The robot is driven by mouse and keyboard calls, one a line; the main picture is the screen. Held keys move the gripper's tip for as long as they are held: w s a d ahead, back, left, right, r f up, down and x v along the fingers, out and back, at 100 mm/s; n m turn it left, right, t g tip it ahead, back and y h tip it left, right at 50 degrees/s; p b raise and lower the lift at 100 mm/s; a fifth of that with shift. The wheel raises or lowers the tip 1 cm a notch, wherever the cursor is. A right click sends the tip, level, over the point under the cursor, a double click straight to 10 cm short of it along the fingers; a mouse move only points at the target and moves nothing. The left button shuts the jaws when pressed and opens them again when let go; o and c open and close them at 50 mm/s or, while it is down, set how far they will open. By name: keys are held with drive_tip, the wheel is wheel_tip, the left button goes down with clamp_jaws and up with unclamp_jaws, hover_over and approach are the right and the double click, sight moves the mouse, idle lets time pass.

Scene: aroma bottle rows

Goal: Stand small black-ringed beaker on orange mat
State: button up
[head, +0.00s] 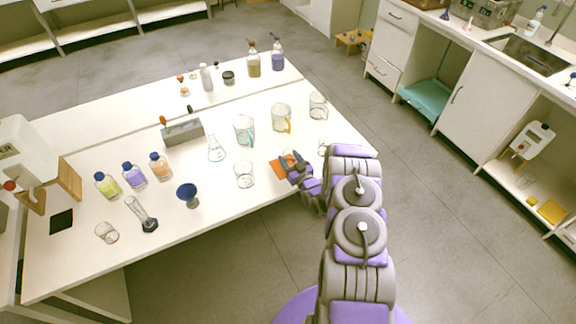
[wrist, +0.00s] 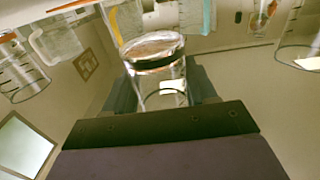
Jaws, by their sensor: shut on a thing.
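The small black-ringed beaker (wrist: 158,72) is clear glass with a dark band. In the wrist view it sits between the two fingers of my gripper (wrist: 163,88), which is shut on it. In the head view my gripper (head: 291,162) is at the orange mat (head: 278,172), near the table's front right edge, and covers part of the mat. The beaker is hard to make out there. I cannot tell whether it touches the mat.
A clear beaker (head: 244,175) stands left of the mat. A small glass (head: 322,147) is close to my arm on the right. Behind are jugs with a blue handle (head: 244,130) and a yellow handle (head: 281,118), and a conical flask (head: 215,150).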

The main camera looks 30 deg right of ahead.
sight(289, 164)
drive_tip(key=shift+w+a, duration=0.2)
drive_tip(key=shift+a, duration=0.1)
drive_tip(key=f, duration=0.2)
drive_tip(key=f+b, duration=0.1)
drive_tip(key=shift+d+f, duration=0.2)
drive_tip(key=shift+f, duration=0.2)
drive_tip(key=shift+r, duration=0.1)
drive_tip(key=shift+a, duration=0.15)
drive_tip(key=o, duration=1.1)
drive_tip(key=shift+c, duration=0.2)
